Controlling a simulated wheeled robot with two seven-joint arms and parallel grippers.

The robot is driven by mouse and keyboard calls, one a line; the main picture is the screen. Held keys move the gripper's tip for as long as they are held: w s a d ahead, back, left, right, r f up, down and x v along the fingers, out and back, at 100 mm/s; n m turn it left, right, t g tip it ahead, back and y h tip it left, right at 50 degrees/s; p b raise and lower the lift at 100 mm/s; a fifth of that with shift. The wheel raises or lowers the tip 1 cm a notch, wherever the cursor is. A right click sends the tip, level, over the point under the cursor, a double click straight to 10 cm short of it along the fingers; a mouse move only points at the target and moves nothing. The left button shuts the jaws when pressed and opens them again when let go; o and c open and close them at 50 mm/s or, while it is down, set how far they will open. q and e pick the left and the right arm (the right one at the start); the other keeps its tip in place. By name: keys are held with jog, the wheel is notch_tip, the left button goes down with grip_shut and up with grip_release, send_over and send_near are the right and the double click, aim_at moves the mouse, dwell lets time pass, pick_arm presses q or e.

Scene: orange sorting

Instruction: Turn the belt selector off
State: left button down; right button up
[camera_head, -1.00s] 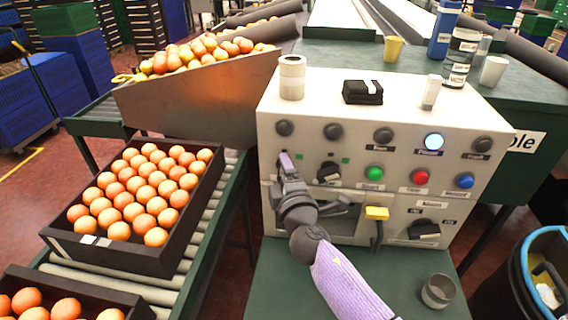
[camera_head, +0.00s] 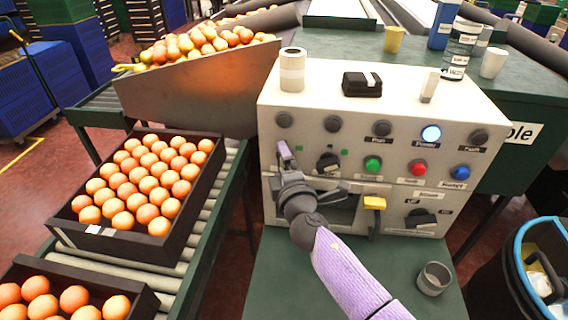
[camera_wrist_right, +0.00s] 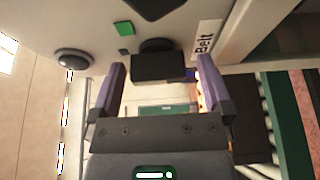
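The white control panel (camera_head: 420,110) stands in front of me. My right gripper (camera_head: 287,158) is at its left end, in front of the belt selector, which it mostly hides in the head view. In the right wrist view the black belt selector (camera_wrist_right: 158,67) lies ahead, between the two open fingers of my right gripper (camera_wrist_right: 160,90). A gap shows beside each finger; I cannot tell if either touches the knob. The label "Belt" (camera_wrist_right: 205,42) is beside it, and a green mark (camera_wrist_right: 125,28) is near it. My left gripper is out of view.
A second black selector (camera_head: 328,162) sits just right of my gripper. Green (camera_head: 372,164) and red (camera_head: 417,168) buttons, a blue button (camera_head: 461,172) and a yellow-handled lever (camera_head: 374,203) are further right. A metal cup (camera_head: 434,278) stands on the green table. An orange crate (camera_head: 205,170) is at left.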

pick_arm(q)
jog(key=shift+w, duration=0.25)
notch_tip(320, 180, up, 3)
jog(key=p, duration=0.3)
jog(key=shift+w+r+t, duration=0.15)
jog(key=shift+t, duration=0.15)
pick_arm(e)
jog(key=v, duration=1)
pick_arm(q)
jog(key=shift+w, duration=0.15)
